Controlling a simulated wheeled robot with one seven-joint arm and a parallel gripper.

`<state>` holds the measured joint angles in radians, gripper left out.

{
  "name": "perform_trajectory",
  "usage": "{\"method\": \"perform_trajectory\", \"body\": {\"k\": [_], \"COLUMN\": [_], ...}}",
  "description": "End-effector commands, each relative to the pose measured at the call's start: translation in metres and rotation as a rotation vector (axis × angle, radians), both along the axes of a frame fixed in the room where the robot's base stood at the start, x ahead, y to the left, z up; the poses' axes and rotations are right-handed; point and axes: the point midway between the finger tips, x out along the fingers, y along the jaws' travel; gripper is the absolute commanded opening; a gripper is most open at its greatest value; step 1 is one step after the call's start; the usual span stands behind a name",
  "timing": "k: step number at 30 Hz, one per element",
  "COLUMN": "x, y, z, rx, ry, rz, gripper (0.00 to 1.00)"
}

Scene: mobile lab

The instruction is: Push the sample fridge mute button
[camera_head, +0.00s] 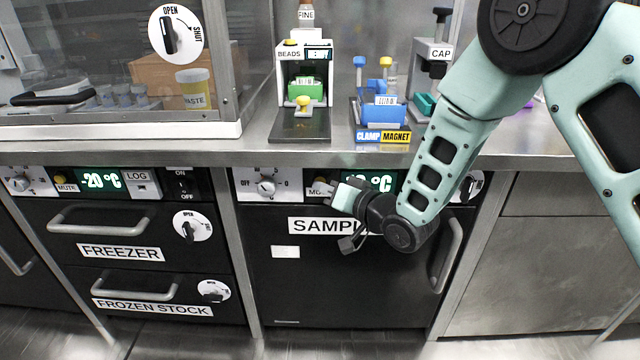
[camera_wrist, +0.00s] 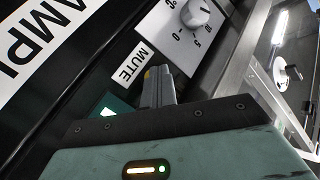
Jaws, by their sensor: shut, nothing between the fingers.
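The sample fridge (camera_head: 285,265) is the black-fronted unit under the counter, labelled SAMPLE. Its white MUTE label (camera_wrist: 131,64) is clear in the wrist view and partly covered in the head view. A small yellow bit of the mute button (camera_wrist: 147,75) shows beside my fingertips in the wrist view; the rest is hidden behind them. My gripper (camera_head: 325,187) is shut and empty, its fingertips at the control strip over the button. The fingers also show in the wrist view (camera_wrist: 158,80). I cannot tell whether they touch the button or press it in.
A dial (camera_head: 266,186) is left of the button and a green display (camera_head: 380,182) is right of it. The fridge handle (camera_head: 447,255) stands out below my forearm. The freezer (camera_head: 100,220), with its own yellow mute button (camera_head: 60,179), is at left. The counter edge (camera_head: 230,153) overhangs above.

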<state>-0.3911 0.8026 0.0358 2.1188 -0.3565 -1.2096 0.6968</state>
Motion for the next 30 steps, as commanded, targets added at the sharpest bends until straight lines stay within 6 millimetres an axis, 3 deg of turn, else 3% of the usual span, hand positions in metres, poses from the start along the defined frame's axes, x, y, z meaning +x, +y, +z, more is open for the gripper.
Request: {"method": "perform_trajectory", "body": {"k": [25,30], "x": [-0.019,-0.031], "y": [0.000,0.001], "z": [0.000,0.000], "rx": [0.000,0.000], "ry": [-0.001,0.000], "rz": [-0.001,0.001], "gripper": [0.00,0.00]}}
